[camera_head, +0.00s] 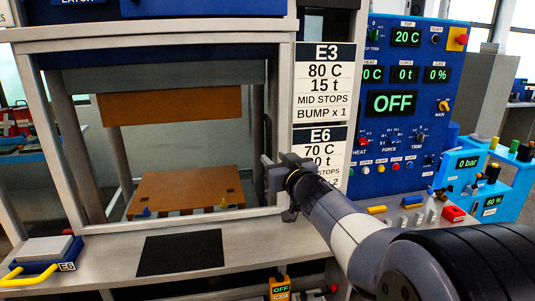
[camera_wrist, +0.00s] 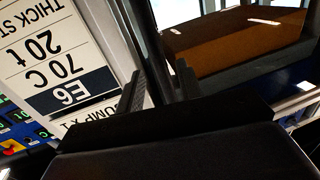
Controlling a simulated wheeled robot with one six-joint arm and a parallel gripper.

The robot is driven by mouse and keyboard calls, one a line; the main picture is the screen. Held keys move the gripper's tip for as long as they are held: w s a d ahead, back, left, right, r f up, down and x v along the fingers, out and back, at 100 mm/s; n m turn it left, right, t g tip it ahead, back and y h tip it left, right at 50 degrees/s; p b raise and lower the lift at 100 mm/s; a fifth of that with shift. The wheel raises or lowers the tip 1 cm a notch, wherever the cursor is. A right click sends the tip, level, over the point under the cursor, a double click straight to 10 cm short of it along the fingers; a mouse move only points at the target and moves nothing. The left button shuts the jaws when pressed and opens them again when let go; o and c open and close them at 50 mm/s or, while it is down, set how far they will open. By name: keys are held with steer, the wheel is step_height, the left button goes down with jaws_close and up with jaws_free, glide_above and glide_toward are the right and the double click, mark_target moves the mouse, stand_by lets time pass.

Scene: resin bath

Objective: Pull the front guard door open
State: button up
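The front guard door (camera_head: 286,110) is a light grey frame around the press opening. It appears closed, flush with the press front. My gripper (camera_head: 272,172) is at the door's right post, in front of its lower half. In the wrist view my gripper's two dark fingers (camera_wrist: 160,90) stand apart, with a gap between them beside the door post.
Recipe placards (camera_head: 325,80) and a blue control panel (camera_head: 408,120) reading OFF are right of the door. A shelf with a black mat (camera_head: 180,252) lies below it. A block with a yellow handle (camera_head: 40,255) sits at the left. Brown platens (camera_head: 172,105) show inside.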

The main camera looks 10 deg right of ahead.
mark_target(270, 155)
steer(key=shift+w+a, duration=0.25)
steer(key=shift+w, duration=0.9)
steer(key=shift+w+a, duration=0.2)
steer(key=shift+w, duration=0.9)
steer(key=shift+c, duration=0.3)
jaws_close()
